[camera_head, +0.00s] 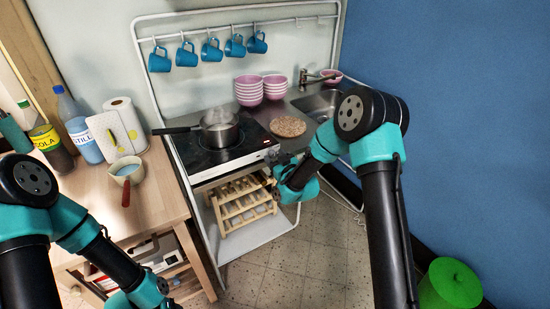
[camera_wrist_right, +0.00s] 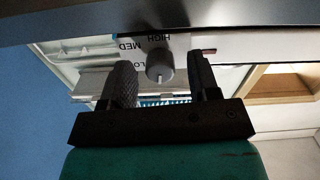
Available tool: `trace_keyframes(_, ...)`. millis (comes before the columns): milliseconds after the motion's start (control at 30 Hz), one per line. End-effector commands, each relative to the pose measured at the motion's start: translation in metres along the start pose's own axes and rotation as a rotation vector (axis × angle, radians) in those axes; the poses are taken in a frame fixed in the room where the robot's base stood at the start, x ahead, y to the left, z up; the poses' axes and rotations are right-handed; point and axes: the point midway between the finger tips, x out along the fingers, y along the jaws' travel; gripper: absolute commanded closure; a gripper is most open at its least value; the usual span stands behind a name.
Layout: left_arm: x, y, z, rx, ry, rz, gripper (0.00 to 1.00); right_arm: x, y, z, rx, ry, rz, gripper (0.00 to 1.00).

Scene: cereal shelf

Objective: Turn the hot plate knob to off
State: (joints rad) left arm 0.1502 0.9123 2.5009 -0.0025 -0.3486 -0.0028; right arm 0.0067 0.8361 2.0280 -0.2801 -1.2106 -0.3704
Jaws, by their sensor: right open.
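The hot plate (camera_head: 193,158) is a black slab with a white front panel, on the kitchen counter. A steaming pot (camera_head: 220,137) stands on it. Its round grey knob (camera_wrist_right: 160,64) shows in the right wrist view, with HIGH and MED printed upside down beside it and a partly hidden label starting with LO. I cannot tell exactly which setting the knob points at. My right gripper (camera_wrist_right: 162,80) is open, with one finger on each side of the knob and visible gaps. In the head view the right gripper (camera_head: 275,183) is small, in front of the panel's right end.
A wooden rack (camera_head: 240,203) sits below the hot plate. A cork trivet (camera_head: 288,127) and pink bowls (camera_head: 248,90) are on the counter, near the sink (camera_head: 318,103). Blue mugs (camera_head: 212,50) hang above. The wooden table (camera_head: 160,195) at left holds bottles and a small pan (camera_head: 126,170).

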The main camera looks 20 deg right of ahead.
Motion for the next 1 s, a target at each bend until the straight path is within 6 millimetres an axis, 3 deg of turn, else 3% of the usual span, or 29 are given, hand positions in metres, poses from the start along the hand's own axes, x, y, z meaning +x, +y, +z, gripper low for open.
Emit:
trace_keyframes(333,0.0,0.0,0.0,0.0,0.0,0.0,0.44,0.0035,-0.0001,0.0,0.0,0.0,0.0,0.45)
trace_keyframes(833,0.0,0.0,0.0,0.0,0.0,0.0,0.44,0.0032,-0.0001,-0.0001,0.0,0.0,0.0,0.93)
trace_keyframes(1000,0.0,0.0,0.0,0.0,0.0,0.0,0.44,0.0032,-0.0001,0.0,-0.024,0.0,0.0,0.94)
